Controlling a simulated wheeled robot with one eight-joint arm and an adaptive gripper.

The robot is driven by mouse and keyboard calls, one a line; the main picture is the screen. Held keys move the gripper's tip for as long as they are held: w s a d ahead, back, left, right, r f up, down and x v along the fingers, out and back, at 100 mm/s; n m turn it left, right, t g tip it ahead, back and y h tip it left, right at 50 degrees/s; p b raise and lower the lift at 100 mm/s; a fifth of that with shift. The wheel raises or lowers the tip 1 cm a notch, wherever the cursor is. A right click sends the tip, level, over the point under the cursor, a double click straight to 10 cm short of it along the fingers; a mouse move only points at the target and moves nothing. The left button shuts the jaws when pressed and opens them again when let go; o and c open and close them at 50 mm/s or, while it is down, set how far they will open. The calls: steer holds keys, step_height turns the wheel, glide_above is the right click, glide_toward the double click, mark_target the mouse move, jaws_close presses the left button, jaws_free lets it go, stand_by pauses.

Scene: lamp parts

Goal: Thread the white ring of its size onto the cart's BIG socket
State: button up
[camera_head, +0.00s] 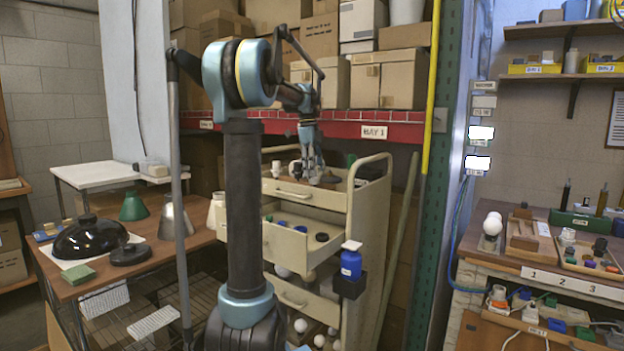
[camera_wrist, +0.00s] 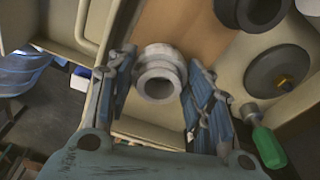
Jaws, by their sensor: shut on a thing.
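A pale, whitish ring (camera_wrist: 160,80) with a round hole lies between the two fingers of my gripper (camera_wrist: 160,65) in the wrist view; the gripper is shut on it. A wider pale round part shows just behind the ring, and I cannot tell whether it belongs to the ring or is a socket beneath it. In the head view my gripper (camera_head: 314,172) points down at the top tray of the beige cart (camera_head: 372,215). The ring is too small to make out there. I cannot tell which socket on the cart is the big one.
The cart's middle drawer (camera_head: 295,242) stands open. A blue jar (camera_head: 351,262) sits on the cart's side. Workbenches stand left and right.

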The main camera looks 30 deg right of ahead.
steer(key=shift+m, duration=0.7)
steer(key=o, duration=1.5)
steer(key=r, duration=0.4)
steer(key=w+r, duration=0.1)
steer(key=r, duration=0.6)
steer(key=shift+w+a+r, duration=0.25)
steer(key=shift+a+r, duration=0.15)
